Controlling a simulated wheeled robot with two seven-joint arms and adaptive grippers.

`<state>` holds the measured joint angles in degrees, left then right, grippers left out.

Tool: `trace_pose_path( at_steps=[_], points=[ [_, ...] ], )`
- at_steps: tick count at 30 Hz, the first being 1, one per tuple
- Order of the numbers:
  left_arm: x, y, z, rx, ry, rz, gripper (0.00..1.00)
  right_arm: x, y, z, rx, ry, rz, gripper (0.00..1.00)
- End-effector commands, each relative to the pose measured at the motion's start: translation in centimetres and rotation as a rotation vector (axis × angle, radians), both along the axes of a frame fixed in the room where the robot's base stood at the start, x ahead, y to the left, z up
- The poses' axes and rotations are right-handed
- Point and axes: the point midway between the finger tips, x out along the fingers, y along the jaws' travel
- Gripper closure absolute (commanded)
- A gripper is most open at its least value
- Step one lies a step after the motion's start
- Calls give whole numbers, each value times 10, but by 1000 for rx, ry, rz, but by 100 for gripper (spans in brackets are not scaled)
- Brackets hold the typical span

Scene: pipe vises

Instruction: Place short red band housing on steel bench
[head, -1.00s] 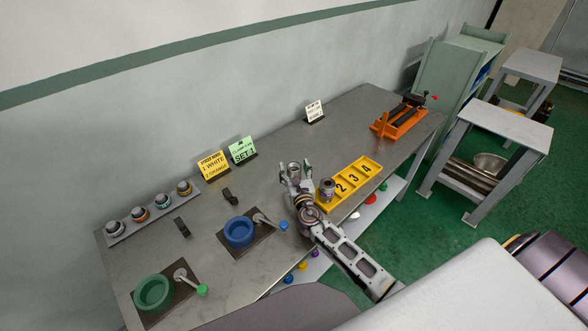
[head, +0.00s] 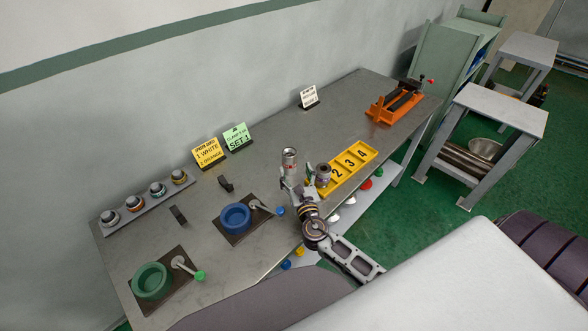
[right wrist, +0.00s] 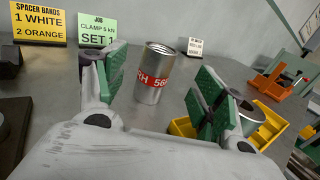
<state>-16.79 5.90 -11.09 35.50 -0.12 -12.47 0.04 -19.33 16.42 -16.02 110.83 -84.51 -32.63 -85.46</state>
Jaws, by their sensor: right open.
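The short housing (head: 289,158) is a silver metal cylinder standing upright on the steel bench (head: 265,187). In the right wrist view, the housing (right wrist: 157,75) shows its red band with part of a white marking. My right gripper (head: 297,177) is open just in front of it. In the right wrist view, the green-padded fingers stand to its left and right with clear gaps, and the housing is a little beyond them. My left gripper is not in view.
A yellow numbered tray (head: 350,164) is right of the gripper, with another metal cylinder (head: 323,173) at its near end. Blue (head: 235,217) and green (head: 152,281) ring fixtures are to the left. An orange vise (head: 394,106) stands at the far right.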

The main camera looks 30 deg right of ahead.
Motion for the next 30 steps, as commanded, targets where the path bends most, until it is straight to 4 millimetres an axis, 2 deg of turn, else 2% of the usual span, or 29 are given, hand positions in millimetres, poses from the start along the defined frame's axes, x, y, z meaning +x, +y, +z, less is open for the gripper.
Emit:
trace_pose_path(
  at_steps=[10,30],
  points=[
    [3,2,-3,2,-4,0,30,-21,5,0,1,1,1,30],
    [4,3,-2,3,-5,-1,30,-22,5,0,1,0,0,30]
  ],
)
